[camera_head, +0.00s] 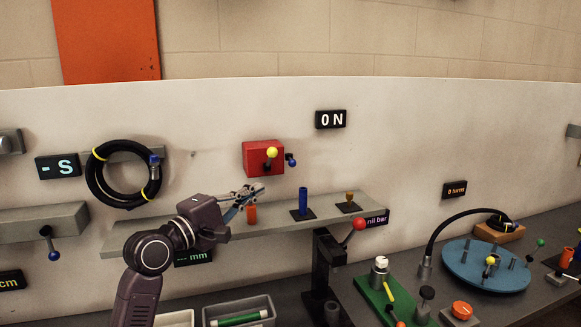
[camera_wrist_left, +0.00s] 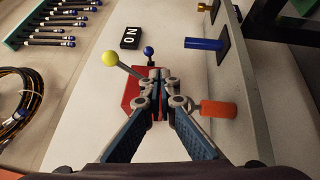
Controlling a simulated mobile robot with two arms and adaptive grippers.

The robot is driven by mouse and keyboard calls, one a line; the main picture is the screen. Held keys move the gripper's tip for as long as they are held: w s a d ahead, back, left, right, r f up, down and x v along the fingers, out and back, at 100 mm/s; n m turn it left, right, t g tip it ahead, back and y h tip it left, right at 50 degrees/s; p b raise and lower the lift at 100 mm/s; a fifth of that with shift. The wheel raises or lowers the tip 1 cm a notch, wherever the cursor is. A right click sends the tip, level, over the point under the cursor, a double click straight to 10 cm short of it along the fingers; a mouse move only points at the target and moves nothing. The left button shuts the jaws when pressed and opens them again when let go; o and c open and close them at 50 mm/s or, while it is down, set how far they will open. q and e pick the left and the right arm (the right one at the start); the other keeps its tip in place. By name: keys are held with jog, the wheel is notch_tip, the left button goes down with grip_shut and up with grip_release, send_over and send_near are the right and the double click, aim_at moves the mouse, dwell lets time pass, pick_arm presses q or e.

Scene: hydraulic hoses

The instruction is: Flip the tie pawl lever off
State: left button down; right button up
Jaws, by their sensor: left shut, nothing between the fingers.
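A red box (camera_head: 257,160) is fixed to the pale wall panel. A lever with a yellow ball (camera_head: 271,153) stands on its front, and a smaller one with a blue ball (camera_head: 291,161) is at its right side. I cannot tell which is the tie pawl lever. A sign (camera_head: 331,119) beside the box reads ON. My left gripper (camera_head: 262,187) is shut and empty, just below the box. In the left wrist view its fingertips (camera_wrist_left: 157,74) overlap the red box (camera_wrist_left: 131,92); the yellow ball (camera_wrist_left: 110,58) is clear of them. Contact cannot be told. My right gripper is not in view.
A grey shelf (camera_head: 335,205) runs below the box. On it stand an orange cylinder (camera_head: 251,214), a blue cylinder (camera_head: 302,201) and a small brass fitting (camera_head: 350,197). A coiled black hose (camera_head: 93,178) hangs at the left. A red-knobbed lever (camera_head: 359,224) stands at the lower right.

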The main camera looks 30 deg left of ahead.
aim_at(291, 160)
pick_arm(q)
jog(key=w+r+p, duration=0.3)
jog(key=w, duration=0.5)
jog(key=shift+w+d+p, duration=0.25)
jog(key=shift+w+p, duration=0.05)
jog(key=shift+w, duration=0.1)
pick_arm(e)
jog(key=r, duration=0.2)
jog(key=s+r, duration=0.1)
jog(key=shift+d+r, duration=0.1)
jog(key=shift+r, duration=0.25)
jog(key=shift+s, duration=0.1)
pick_arm(q)
jog(key=shift+w, duration=0.1)
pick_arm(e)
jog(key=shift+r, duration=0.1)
